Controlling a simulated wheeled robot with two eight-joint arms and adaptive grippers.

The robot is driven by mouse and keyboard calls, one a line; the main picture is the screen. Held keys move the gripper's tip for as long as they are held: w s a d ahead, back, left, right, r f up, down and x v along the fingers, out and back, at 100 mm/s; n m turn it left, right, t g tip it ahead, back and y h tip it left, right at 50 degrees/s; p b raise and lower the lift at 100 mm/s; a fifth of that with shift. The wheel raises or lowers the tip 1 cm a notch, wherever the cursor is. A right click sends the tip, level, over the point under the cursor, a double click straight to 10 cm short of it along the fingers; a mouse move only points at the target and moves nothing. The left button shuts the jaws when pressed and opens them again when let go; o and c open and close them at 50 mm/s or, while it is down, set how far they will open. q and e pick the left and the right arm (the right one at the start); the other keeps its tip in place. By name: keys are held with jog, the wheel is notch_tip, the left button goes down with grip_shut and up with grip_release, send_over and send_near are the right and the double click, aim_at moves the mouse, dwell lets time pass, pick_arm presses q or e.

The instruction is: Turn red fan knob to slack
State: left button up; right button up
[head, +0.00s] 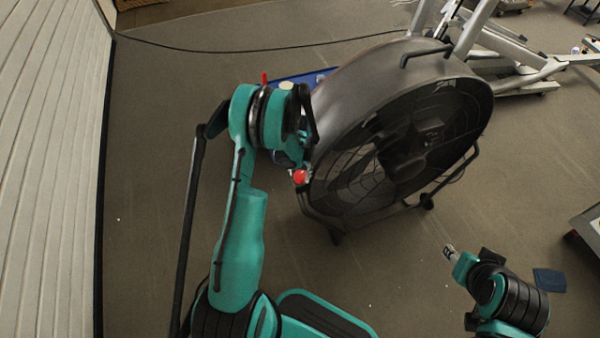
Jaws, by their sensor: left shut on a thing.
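The large dark drum fan (345,90) stands on the floor in the middle of the head view, its round grille facing the lower right. The red fan knob (300,176) shows as a small red ball at the fan's left rim. My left arm reaches up from below and bends over to the fan's left side. My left gripper (295,170) is at the knob and shut on it; its fingers are small and partly hidden by the wrist. My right gripper (449,251) is at the lower right, away from the fan; its finger gap is too small to make out.
A black cable (200,50) runs across the floor behind the fan. A light metal frame (505,65) stands at the upper right. A blue object (310,77) lies partly hidden behind the fan. A slatted wall (50,150) closes the left. Floor in front is mostly clear.

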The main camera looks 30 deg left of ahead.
dwell(0.3)
pick_arm(q)
jog(key=o, duration=1.2)
jog(key=shift+c, duration=0.2)
